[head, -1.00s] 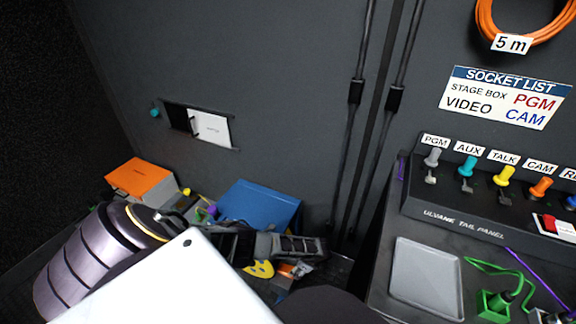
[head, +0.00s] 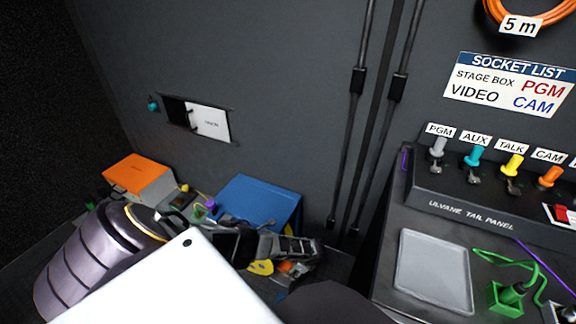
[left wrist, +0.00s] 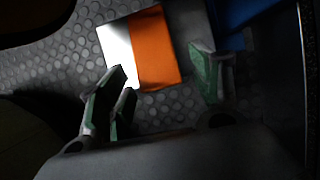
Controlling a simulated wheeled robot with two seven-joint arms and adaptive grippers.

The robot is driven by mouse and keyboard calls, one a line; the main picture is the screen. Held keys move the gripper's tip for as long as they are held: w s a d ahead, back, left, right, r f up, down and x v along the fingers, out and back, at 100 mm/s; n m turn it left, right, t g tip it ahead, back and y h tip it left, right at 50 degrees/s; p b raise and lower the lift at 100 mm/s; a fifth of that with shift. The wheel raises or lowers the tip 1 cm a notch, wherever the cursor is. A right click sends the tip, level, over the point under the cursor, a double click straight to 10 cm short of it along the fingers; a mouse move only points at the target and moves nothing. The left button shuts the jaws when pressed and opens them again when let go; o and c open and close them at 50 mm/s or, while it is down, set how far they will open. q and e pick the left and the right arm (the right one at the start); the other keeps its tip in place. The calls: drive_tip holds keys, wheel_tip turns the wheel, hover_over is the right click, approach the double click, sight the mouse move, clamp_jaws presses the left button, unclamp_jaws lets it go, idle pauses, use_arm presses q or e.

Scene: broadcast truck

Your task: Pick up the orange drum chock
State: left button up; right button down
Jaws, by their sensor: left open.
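The orange drum chock (left wrist: 156,50) lies on the studded floor in the left wrist view, with an orange face on the right and a bright white face on the left. My left gripper (left wrist: 165,78) is open, with green-padded fingers to either side of the chock's near end; I see no firm contact. In the head view my left gripper (head: 287,254) is low, in front of the blue box. A small orange patch that looks like the chock (head: 286,267) shows beneath it, mostly hidden by the gripper. My right gripper is not in view.
A blue box (head: 258,203) stands against the wall just behind the gripper. An orange-topped box (head: 140,174) is farther left. A yellow piece (head: 261,267) lies close to the gripper. The tail panel desk (head: 385,270) with a grey tray (head: 433,272) is on the right.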

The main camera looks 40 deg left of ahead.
use_arm(q)
drive_tip(key=shift+f, duration=0.1)
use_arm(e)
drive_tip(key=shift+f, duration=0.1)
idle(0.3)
use_arm(q)
drive_tip(key=c, duration=1.2)
drive_tip(key=shift+r, duration=0.2)
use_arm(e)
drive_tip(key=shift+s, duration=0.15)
